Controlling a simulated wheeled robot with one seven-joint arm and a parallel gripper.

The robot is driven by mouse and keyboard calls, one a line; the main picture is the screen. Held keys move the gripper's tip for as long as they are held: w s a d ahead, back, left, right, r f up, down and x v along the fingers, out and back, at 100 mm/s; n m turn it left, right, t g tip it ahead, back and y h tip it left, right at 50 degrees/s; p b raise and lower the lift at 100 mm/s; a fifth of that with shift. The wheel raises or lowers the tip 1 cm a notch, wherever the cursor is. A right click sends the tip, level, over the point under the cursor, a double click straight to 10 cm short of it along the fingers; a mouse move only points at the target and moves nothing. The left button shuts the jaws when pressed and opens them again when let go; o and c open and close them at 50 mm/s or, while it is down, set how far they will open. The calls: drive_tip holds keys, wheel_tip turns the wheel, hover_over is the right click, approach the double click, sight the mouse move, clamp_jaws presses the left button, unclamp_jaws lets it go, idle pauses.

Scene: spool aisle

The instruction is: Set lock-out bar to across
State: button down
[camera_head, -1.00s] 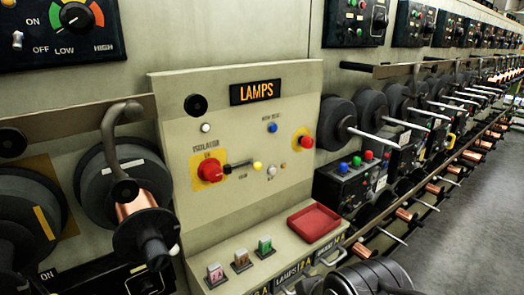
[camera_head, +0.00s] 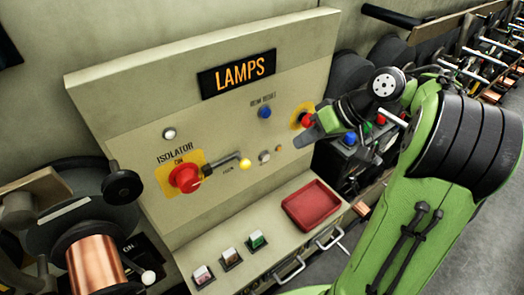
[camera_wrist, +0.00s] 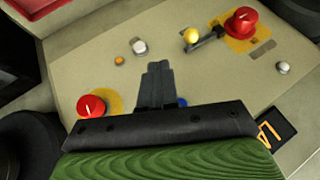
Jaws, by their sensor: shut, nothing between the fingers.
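The lock-out bar (camera_head: 222,163) is a short dark bar with a yellow ball on its right end. It sits on the LAMPS panel (camera_head: 140,95), with its left end beside the red ISOLATOR knob (camera_head: 184,179) and pointing away to the right. In the wrist view the bar (camera_wrist: 207,41) and the red isolator knob (camera_wrist: 241,20) are at the upper right. My gripper (camera_head: 303,137) is shut and empty in front of the panel's right part, to the right of the bar and apart from it. Its closed fingers (camera_wrist: 156,72) show mid-frame in the wrist view.
A second red knob (camera_head: 307,119) is close to my gripper, with a blue button (camera_head: 265,112) to its left. A red tray (camera_head: 311,205) and several small switches stand on the ledge below. A copper spool (camera_head: 95,268) is at the lower left.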

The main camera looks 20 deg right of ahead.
drive_tip(key=w+a+f+b, duration=0.3)
drive_tip(key=a+f, duration=0.4)
drive_tip(key=a, duration=0.2)
drive_tip(key=shift+w, duration=0.35)
drive_tip(key=shift+f, duration=0.1)
drive_tip(key=a, duration=0.1)
drive_tip(key=s+a, duration=0.1)
drive_tip(key=a, duration=0.1)
drive_tip(key=a+b, duration=0.1)
drive_tip(key=a, duration=0.1)
drive_tip(key=shift+s+a, duration=0.2)
drive_tip(key=shift+s, duration=0.2)
